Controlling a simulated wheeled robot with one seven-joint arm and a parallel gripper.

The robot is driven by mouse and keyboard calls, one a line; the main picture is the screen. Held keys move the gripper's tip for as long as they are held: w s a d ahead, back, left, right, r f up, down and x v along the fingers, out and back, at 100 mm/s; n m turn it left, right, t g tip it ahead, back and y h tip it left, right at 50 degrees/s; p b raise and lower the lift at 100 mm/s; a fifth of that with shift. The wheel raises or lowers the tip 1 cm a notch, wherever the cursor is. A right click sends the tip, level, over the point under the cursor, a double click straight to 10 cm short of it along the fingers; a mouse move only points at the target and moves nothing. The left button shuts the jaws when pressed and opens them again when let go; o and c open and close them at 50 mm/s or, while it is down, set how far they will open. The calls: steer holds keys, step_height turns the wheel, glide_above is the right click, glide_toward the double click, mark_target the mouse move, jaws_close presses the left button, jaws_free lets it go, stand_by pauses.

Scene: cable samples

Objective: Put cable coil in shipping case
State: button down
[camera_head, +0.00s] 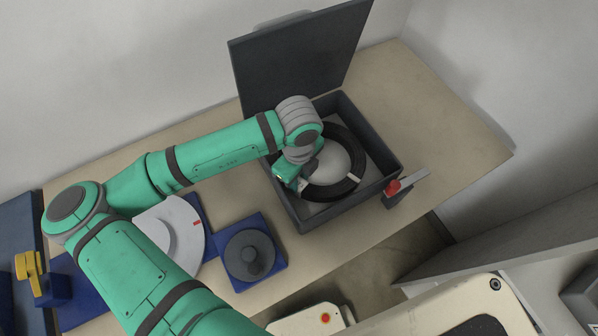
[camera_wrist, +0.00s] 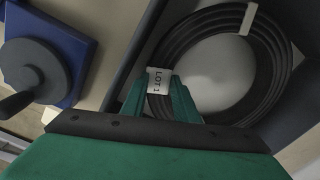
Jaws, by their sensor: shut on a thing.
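The black cable coil (camera_head: 352,181) lies inside the open dark grey shipping case (camera_head: 391,160), around a pale round hub in its middle. In the wrist view the coil (camera_wrist: 272,75) carries a white tag (camera_wrist: 158,80) reading LOT 1 and a second white band. My gripper (camera_head: 292,180) reaches into the case over its left wall. Its green fingers (camera_wrist: 160,98) are shut on the coil's near left side, by the LOT 1 tag. The case lid (camera_head: 300,55) stands raised at the back. Whether the coil rests fully on the case floor is hard to tell.
A red-tipped latch or lever (camera_head: 393,187) sticks out at the case's front right. A blue base with a dark round crank (camera_head: 250,255) stands left of the case. A pale disc (camera_head: 185,235) sits further left. The table (camera_head: 450,125) right of the case is clear.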

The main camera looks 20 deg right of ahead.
steer(key=shift+f, duration=0.4)
steer(key=c, duration=1.4)
jaws_free()
step_height(320, 180, up, 12)
